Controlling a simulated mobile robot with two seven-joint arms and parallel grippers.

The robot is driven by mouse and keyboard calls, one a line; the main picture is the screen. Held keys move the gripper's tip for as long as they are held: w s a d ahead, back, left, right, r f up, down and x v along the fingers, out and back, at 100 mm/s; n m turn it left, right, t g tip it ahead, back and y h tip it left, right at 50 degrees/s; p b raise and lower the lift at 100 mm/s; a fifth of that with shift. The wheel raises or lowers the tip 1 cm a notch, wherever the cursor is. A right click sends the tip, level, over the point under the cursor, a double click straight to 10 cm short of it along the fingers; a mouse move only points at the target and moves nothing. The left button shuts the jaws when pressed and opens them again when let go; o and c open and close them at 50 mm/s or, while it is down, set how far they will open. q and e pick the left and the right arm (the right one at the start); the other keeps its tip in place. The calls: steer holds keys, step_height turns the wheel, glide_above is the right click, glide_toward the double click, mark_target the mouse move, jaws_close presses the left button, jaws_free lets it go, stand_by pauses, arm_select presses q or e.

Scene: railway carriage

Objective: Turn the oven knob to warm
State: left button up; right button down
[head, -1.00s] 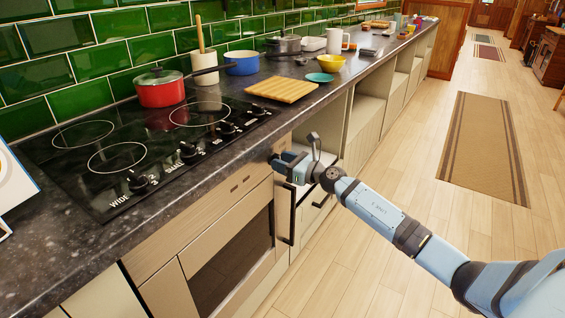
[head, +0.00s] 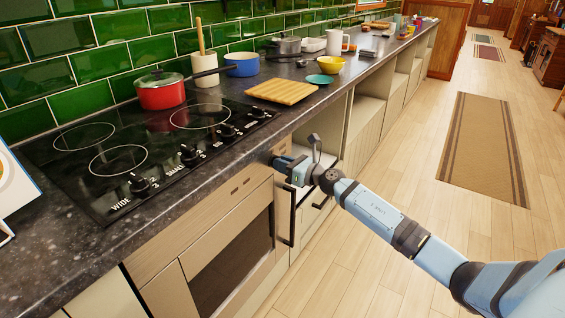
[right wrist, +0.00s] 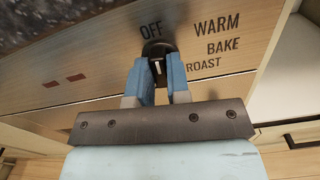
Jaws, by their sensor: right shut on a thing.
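The oven knob (right wrist: 157,50) is dark and round, on the wooden oven panel in the right wrist view. The labels OFF, WARM, BAKE and ROAST are printed around its upper and right side. A pale mark on the knob shows between my fingers; I cannot tell surely which label it points at. My right gripper (right wrist: 158,72) is shut on the knob, a blue finger on each side. In the head view my right gripper (head: 277,161) reaches the panel's right end and hides most of the knob. My left gripper is not in view.
Above are the black cooktop (head: 140,150) with several knobs, a red pot (head: 162,96) and a cutting board (head: 282,92).

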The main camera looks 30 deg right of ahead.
arm_select(q)
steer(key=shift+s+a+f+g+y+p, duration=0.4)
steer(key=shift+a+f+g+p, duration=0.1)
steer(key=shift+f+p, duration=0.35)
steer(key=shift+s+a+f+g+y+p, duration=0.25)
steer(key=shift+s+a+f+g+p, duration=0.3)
steer(key=shift+p, duration=0.45)
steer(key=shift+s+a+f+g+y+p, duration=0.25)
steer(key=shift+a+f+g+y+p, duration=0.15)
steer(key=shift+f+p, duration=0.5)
arm_select(e)
steer(key=shift+d+m, duration=0.1)
steer(key=shift+m, duration=4.4)
steer(key=c, duration=1.1)
jaws_free()
arm_select(q)
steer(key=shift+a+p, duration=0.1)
steer(key=shift+p, duration=0.35)
arm_select(e)
steer(key=v, duration=1.3)
steer(key=shift+s+d, duration=0.15)
steer(key=shift+s, duration=0.2)
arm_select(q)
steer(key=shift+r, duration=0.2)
